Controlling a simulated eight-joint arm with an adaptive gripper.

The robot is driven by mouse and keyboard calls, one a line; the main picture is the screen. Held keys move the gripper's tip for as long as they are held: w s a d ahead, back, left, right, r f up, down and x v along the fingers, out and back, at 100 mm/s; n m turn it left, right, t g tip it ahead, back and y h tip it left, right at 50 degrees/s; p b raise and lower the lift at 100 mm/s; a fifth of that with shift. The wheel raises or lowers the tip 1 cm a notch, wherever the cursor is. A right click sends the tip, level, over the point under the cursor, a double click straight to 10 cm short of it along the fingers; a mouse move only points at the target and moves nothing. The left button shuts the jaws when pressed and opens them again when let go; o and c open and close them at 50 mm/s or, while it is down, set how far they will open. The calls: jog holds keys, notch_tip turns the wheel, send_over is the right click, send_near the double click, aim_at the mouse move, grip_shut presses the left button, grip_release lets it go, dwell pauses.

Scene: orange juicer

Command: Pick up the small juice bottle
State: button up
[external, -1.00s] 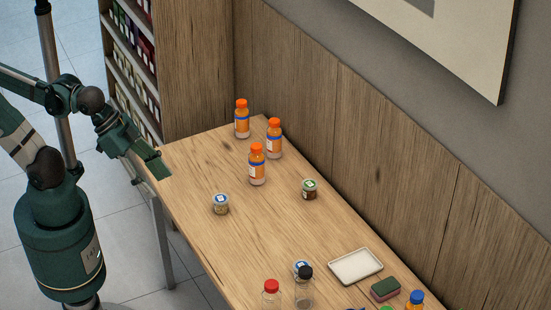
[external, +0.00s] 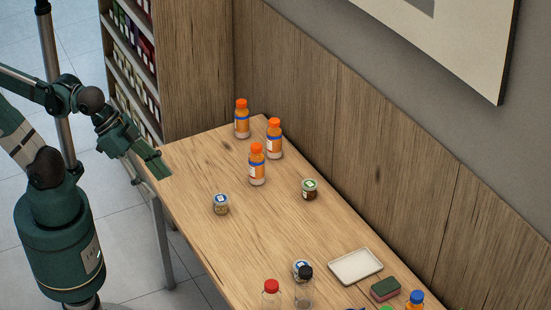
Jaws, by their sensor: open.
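Three small juice bottles with orange caps and blue bands stand upright at the far end of the wooden table (external: 235,230). One juice bottle (external: 242,120) is at the back left, another juice bottle (external: 274,140) is by the wall, and the nearest juice bottle (external: 257,165) is in front of them. My gripper (external: 162,168) is at the table's far left edge, to the left of the bottles and apart from them. It is open and holds nothing that I can see.
A small jar (external: 221,204) and a green-lidded jar (external: 309,190) stand mid-table. Nearer are a red-capped bottle (external: 271,289), a black-capped bottle (external: 304,290), a white tray (external: 356,266) and a sponge (external: 385,289). A wood-panelled wall (external: 350,150) borders the right side. Table between my gripper and the bottles is clear.

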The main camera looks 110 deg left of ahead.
aim_at(274, 120)
dwell(0.3)
